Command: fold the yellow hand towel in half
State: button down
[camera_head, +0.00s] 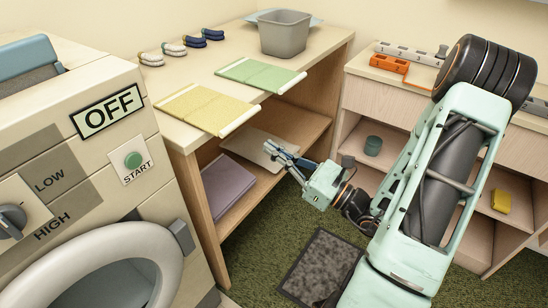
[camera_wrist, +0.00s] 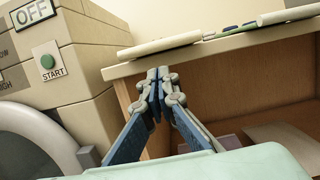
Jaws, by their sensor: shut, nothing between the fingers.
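The yellow hand towel (camera_head: 205,107) lies flat on the wooden table top, with its pale-banded near end at the table's front edge and sticking out slightly. In the wrist view, the edge of a towel (camera_wrist: 160,45), apparently the yellow one, shows above the fingers. My gripper (camera_head: 268,146) is in front of the table, lower than the top and apart from the towel. Its fingertips (camera_wrist: 159,74) are together with nothing between them.
A green towel (camera_head: 260,74) lies right of the yellow one. A grey bin (camera_head: 284,35) and rolled socks (camera_head: 172,48) stand behind. The washing machine (camera_head: 95,190) is close on the left. Purple (camera_head: 227,186) and white folded items lie on the shelf below.

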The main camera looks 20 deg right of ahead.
aim_at(242, 118)
jog(key=w+f+x, duration=0.1)
jog(key=x, duration=0.8)
notch_tip(242, 118, up, 5)
jog(key=p, duration=0.5)
jog(key=shift+s+r, duration=0.1)
jog(key=shift+r, duration=0.15)
jog(key=shift+w+a+r+p, duration=0.45)
jog(key=shift+w+r+p, duration=0.15)
jog(key=shift+r+p, duration=0.3)
jog(key=shift+w+a+r+p, duration=0.4)
jog(key=shift+w+r+p, duration=0.2)
jog(key=shift+r+p, duration=0.3)
jog(key=shift+w+a+r+p, duration=0.45)
jog(key=shift+w+r+p, duration=0.15)
jog(key=shift+r+p, duration=0.25)
jog(key=shift+r, duration=0.1)
